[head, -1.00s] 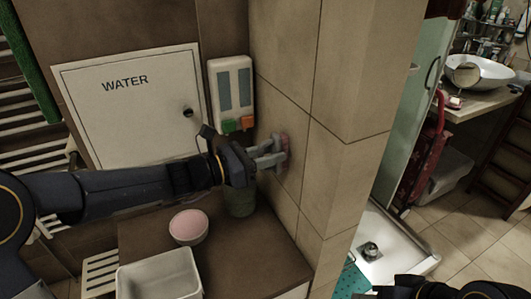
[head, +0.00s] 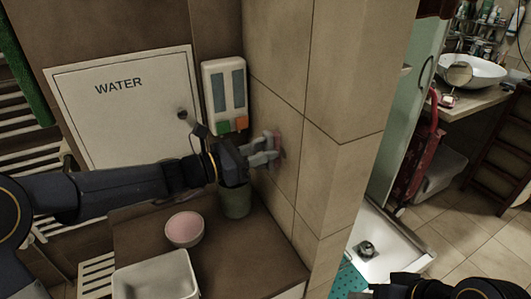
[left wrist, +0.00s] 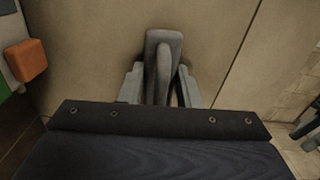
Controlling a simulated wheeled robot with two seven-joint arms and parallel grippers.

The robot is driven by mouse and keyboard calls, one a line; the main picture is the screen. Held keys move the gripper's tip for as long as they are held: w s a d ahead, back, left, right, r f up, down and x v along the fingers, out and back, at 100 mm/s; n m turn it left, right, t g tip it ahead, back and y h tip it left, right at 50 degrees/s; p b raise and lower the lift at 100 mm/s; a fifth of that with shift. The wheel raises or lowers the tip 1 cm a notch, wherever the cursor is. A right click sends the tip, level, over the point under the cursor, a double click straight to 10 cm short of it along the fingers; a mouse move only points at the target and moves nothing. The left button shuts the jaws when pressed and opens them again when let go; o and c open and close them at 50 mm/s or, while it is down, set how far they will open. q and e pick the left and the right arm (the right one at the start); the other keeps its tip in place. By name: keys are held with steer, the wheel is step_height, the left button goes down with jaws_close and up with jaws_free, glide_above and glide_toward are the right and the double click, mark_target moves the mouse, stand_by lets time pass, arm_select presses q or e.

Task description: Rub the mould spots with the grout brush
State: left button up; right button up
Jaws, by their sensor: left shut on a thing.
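My left gripper (head: 262,153) is shut on the grout brush, at the left face of the tiled wall (head: 280,90). In the left wrist view the grey brush (left wrist: 163,60) stands upright between the two grey fingers, with the wall close behind it. In the head view a pinkish edge (head: 278,146) shows at the fingertips against the wall; I cannot tell whether it is brush or wall mark. Contact with the wall looks close but is not certain. No mould spots can be made out; the gripper may hide them. My right arm's dark links show at the bottom right, without its fingers.
A dispenser (head: 224,90) with orange and green buttons hangs left of the gripper. Below are a green cup (head: 236,203), a pink-topped bowl (head: 185,229) and a white basin (head: 155,276) on the brown counter (head: 235,255). The tiled wall's corner stands right.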

arm_select(q)
steer(key=shift+w+a+p, duration=0.35)
steer(key=shift+w+p, duration=0.1)
steer(key=shift+w, duration=0.45)
steer(key=shift+w+a+p, duration=0.35)
steer(key=shift+w+p, duration=0.1)
steer(key=shift+w, duration=0.45)
steer(key=shift+v, duration=2.9)
steer(key=v, duration=0.3)
steer(key=shift+p, duration=0.3)
